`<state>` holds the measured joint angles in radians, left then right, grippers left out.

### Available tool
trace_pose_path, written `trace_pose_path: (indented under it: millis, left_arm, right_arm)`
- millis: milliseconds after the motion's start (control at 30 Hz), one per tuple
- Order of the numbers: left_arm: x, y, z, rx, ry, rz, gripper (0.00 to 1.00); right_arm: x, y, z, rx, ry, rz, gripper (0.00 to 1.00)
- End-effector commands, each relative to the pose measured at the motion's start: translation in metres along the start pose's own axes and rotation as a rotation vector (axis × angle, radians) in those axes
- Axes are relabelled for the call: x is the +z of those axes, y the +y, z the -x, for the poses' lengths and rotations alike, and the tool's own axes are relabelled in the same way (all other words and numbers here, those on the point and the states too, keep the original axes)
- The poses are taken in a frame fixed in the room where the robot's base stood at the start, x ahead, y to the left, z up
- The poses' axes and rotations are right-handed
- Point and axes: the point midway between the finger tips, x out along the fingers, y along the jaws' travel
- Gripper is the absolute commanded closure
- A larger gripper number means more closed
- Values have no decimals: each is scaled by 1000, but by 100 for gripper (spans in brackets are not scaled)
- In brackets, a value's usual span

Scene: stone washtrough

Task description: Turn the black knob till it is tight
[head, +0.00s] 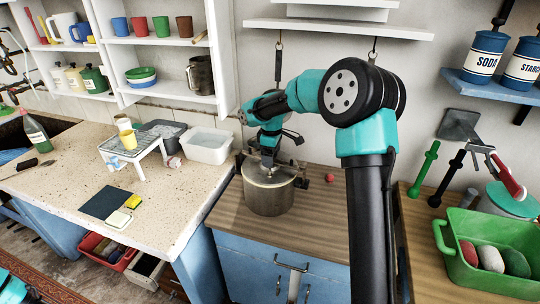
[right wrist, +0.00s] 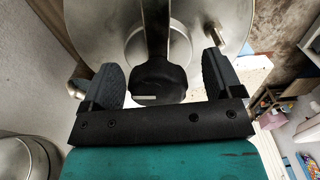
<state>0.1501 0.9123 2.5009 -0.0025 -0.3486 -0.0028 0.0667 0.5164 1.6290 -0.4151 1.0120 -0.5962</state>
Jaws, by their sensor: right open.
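The black knob (right wrist: 158,80) shows in the right wrist view, with a pale mark on its near side. It sits at a metal bar over the round lid (right wrist: 120,45) of a metal pot. My right gripper (right wrist: 160,64) is open, with one finger on each side of the knob and a visible gap to each. In the head view the metal pot (head: 268,193) stands on the wooden worktop, with my right gripper (head: 268,158) over its top. The knob is hidden there by my gripper. My left gripper is not in view.
A white tub (head: 208,145) and a small white stand (head: 133,150) are left of the pot on the speckled counter. A small red ball (head: 330,178) lies to its right. A green crate (head: 490,255) stands at the far right. The worktop in front of the pot is clear.

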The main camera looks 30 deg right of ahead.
Motion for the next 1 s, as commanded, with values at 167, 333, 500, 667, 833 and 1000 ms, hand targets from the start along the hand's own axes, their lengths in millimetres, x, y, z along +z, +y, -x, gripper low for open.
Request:
trace_pose_path:
  millis: [167, 333, 500, 667, 833, 1000]
  left_arm:
    - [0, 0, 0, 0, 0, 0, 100]
    - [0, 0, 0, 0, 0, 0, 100]
    - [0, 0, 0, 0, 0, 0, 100]
    - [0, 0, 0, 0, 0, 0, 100]
    - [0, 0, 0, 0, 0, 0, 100]
    - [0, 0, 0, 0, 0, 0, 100]
  right_arm:
    - [0, 0, 0, 0, 0, 163, 15]
    - [0, 0, 0, 0, 0, 268, 15]
    - [0, 0, 0, 0, 0, 275, 15]
    - [0, 0, 0, 0, 0, 274, 24]
    - [0, 0, 0, 0, 0, 273, 41]
    - [0, 0, 0, -1, 0, 273, 54]
